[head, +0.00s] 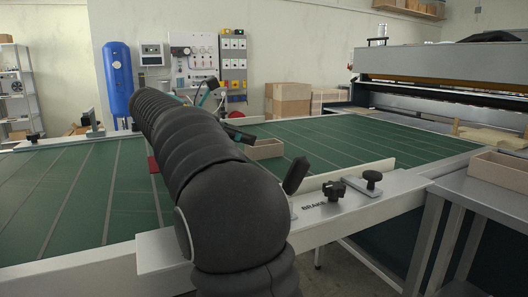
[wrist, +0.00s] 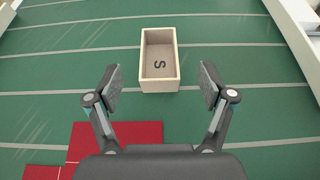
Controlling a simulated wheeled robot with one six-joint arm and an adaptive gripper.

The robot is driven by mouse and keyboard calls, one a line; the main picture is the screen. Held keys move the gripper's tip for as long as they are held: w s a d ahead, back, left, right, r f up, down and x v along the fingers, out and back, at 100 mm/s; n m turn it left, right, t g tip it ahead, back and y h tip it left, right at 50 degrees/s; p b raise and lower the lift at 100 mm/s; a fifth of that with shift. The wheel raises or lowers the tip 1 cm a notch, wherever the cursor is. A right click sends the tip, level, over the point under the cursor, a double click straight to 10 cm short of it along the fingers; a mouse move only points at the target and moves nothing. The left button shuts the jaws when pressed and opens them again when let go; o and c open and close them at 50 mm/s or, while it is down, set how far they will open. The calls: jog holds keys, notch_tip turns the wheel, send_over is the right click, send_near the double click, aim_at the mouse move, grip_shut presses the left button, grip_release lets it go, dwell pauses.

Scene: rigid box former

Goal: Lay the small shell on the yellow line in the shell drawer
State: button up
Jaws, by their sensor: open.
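The small shell (wrist: 158,62) is an open, pale, upright box with a dark S on its inside floor. It rests on the green belt, and it also shows in the head view (head: 265,150), just beyond my arm. My gripper (wrist: 160,82) is open and empty, with its fingers spread wider than the shell. The shell lies ahead of the gripper, roughly centred between the fingers in the wrist view; I cannot tell the height gap. In the head view my arm hides most of the gripper. I cannot make out a shell drawer or a yellow line.
Red sheets (wrist: 118,142) lie on the green belt (wrist: 260,110) near my gripper. A larger pale box (head: 498,170) stands on a grey metal table at the right. A white rail marked BRAKE (head: 350,207) with black knobs runs along the front.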

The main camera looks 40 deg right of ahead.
aim_at(267, 143)
jog(key=shift+x, duration=3.95)
jog(key=shift+f, duration=0.15)
jog(key=shift+a, duration=0.1)
jog(key=c, duration=1.1)
jog(key=shift+w, duration=0.1)
jog(key=shift+c, duration=0.2)
jog(key=shift+r, duration=0.55)
jog(key=r, duration=0.3)
jog(key=shift+s+r, duration=0.2)
jog(key=shift+s, duration=0.05)
jog(key=s+d+r, duration=0.5)
jog(key=s+r, duration=0.1)
jog(key=s, duration=0.4)
jog(key=shift+r, duration=0.25)
